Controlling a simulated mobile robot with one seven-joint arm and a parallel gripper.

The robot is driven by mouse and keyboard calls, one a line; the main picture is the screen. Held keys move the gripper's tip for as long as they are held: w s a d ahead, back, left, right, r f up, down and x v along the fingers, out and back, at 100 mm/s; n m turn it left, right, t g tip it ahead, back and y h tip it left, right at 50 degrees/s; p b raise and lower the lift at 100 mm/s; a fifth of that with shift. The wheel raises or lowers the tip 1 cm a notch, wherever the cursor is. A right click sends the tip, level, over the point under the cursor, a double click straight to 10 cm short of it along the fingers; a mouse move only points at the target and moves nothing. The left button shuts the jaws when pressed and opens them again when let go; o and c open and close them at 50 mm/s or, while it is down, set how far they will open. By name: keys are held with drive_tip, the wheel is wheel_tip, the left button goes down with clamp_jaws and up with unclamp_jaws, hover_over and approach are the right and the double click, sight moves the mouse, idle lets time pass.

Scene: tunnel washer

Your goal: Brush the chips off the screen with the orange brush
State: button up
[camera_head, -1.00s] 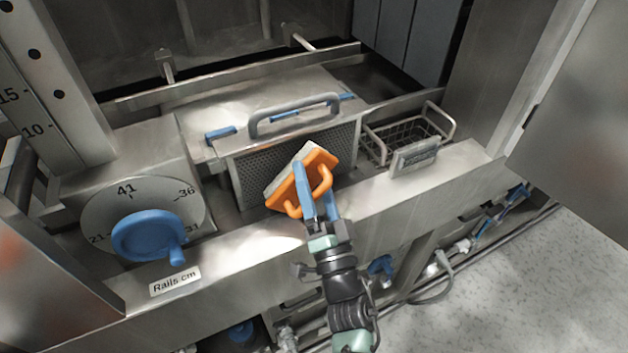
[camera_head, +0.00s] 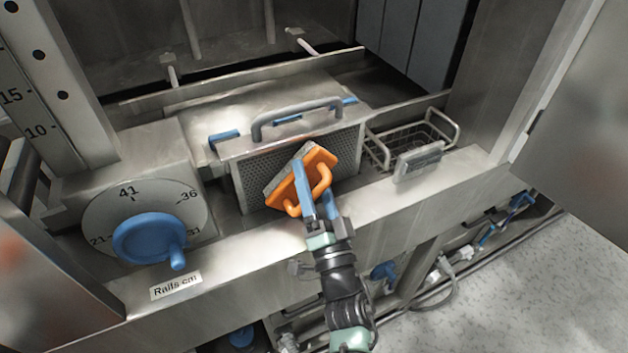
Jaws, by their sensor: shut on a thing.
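My gripper (camera_head: 318,200) is shut on the handle of the orange brush (camera_head: 321,163). The brush is tilted, its pale bristle side turned to the left and toward the screen. The screen (camera_head: 249,171) is an upright perforated metal panel with a grey handle (camera_head: 297,113) along its top. It stands in a slot behind the front ledge. The brush covers the middle right of the screen. I cannot tell whether the bristles touch it. No chips can be made out on the visible part of the screen.
A blue knob (camera_head: 150,237) on a rail dial sits at the left. A wire basket (camera_head: 407,139) with a grey handle plate hangs at the right. A metal ledge (camera_head: 375,203) runs along the front. A cabinet panel (camera_head: 586,130) stands at far right.

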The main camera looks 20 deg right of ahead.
sight(332, 168)
drive_tip(key=shift+r, duration=0.1)
drive_tip(key=shift+d+p, duration=0.65)
drive_tip(key=shift+d, duration=1.35)
drive_tip(key=shift+w+d+p, duration=0.2)
drive_tip(key=shift+d+p, duration=0.15)
drive_tip(key=shift+d, duration=1.65)
drive_tip(key=shift+s+a+p, duration=0.1)
drive_tip(key=shift+a+p, duration=0.65)
drive_tip(key=shift+a, duration=3.4)
